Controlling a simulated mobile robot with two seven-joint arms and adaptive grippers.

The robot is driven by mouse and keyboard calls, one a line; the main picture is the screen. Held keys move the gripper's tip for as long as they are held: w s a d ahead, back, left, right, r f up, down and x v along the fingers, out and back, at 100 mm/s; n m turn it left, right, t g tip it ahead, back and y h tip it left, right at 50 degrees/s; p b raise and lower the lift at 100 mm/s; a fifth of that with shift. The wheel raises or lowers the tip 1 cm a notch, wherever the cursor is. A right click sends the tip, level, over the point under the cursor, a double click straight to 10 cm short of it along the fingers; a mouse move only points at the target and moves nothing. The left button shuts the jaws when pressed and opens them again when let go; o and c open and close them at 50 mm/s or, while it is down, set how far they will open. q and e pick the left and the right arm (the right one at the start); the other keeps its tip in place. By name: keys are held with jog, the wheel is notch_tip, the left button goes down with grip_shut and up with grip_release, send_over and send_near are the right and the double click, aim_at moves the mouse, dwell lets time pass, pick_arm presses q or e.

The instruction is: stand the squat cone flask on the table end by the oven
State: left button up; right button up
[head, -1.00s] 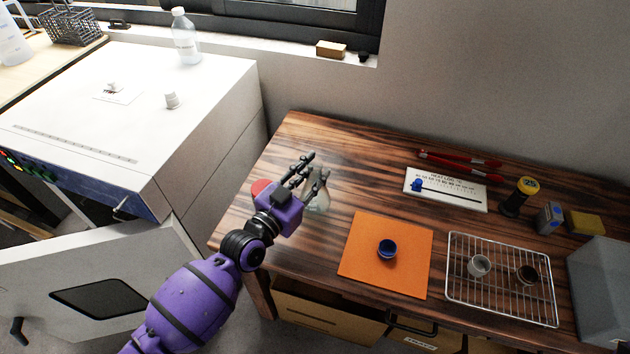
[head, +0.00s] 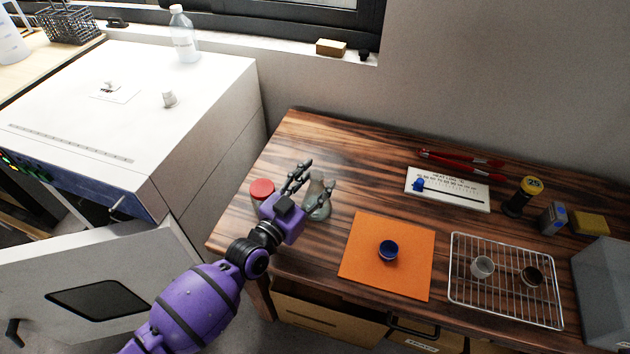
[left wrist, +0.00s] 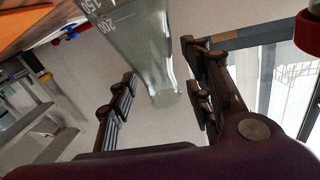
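The squat cone flask (head: 320,188) is clear glass and stands on the table end by the oven. My left gripper (head: 306,190) is beside it, with its fingers around the glass and partly hiding it. In the left wrist view the flask (left wrist: 145,50), with white volume marks, shows between the two spread fingers (left wrist: 163,95). A gap shows on each side of its neck, so the gripper looks open. My right gripper is not in view.
A red-lidded jar (head: 262,190) stands close left of my left gripper. The white oven (head: 200,120) is further left, its door (head: 50,270) open. An orange mat (head: 360,270) with a blue cap and a wire rack (head: 460,290) lie right. The table behind the flask is clear.

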pick_arm(q)
jog(key=shift+r, duration=0.25)
jog(key=v, duration=1.2)
jog(key=shift+b, duration=0.3)
dwell(0.5)
dwell(0.4)
